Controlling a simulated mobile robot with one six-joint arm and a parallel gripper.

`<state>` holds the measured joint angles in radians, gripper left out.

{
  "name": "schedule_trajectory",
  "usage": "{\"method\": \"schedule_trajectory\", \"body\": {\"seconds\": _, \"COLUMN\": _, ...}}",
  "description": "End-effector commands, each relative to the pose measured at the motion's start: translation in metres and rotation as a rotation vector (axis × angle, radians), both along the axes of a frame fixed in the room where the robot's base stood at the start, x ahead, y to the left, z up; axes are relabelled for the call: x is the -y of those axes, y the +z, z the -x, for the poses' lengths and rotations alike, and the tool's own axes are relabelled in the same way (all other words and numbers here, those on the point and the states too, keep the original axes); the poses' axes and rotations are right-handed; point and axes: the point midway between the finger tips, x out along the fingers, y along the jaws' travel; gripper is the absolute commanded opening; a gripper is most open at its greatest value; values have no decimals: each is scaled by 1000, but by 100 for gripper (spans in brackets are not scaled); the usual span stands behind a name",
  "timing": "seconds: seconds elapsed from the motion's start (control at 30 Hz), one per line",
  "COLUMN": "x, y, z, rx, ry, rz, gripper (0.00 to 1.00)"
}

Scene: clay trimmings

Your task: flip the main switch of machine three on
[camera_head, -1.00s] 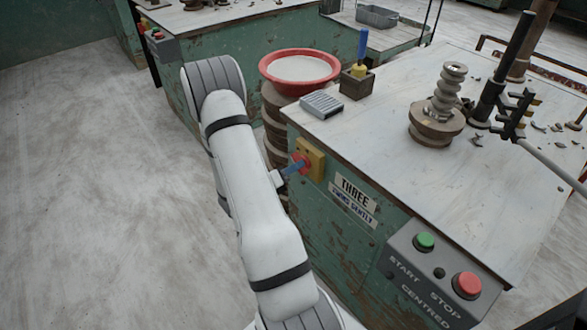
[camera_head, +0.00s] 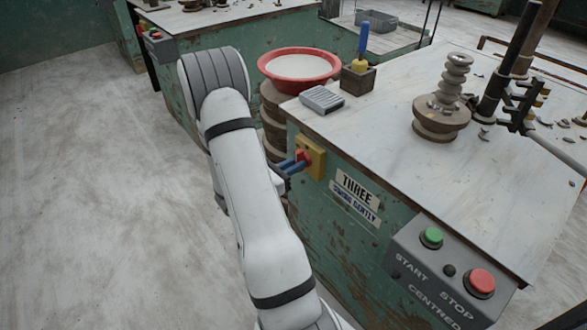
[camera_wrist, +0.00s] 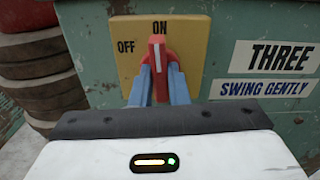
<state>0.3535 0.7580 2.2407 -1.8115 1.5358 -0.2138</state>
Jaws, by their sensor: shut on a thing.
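The main switch is a red knob (camera_wrist: 157,50) on a yellow plate (camera_wrist: 190,45) marked OFF at the left and ON at the top. The knob's handle stands upright and its white line points up at ON. My gripper (camera_wrist: 160,76) is shut on the knob, one blue finger on each side. In the head view the knob (camera_head: 302,157) and my gripper (camera_head: 292,166) are at the corner of the green machine (camera_head: 335,235), left of its THREE sign (camera_head: 357,187). My arm hides part of the machine's side.
A grey box (camera_head: 445,270) with green START and red STOP buttons is on the machine's front. A red basin (camera_head: 300,85) on stacked discs stands close behind the switch. A clay piece on a wheel (camera_head: 442,115) is on the tabletop. The floor at left is clear.

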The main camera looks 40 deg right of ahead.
Motion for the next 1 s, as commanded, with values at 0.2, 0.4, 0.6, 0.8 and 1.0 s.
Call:
{"method": "schedule_trajectory", "body": {"seconds": 0.2, "x": 1, "y": 1, "z": -1, "rx": 71, "ry": 0, "rz": 11, "gripper": 0}}
{"method": "schedule_trajectory", "body": {"seconds": 0.4, "x": 1, "y": 2, "z": -1, "rx": 93, "ry": 0, "rz": 13, "gripper": 0}}
{"method": "schedule_trajectory", "body": {"seconds": 0.6, "x": 1, "y": 2, "z": -1, "rx": 95, "ry": 0, "rz": 15, "gripper": 0}}
{"method": "schedule_trajectory", "body": {"seconds": 0.8, "x": 1, "y": 2, "z": -1, "rx": 95, "ry": 1, "rz": 14, "gripper": 19}}
{"method": "schedule_trajectory", "body": {"seconds": 1.0, "x": 1, "y": 1, "z": 0, "rx": 92, "ry": 0, "rz": 12, "gripper": 35}}
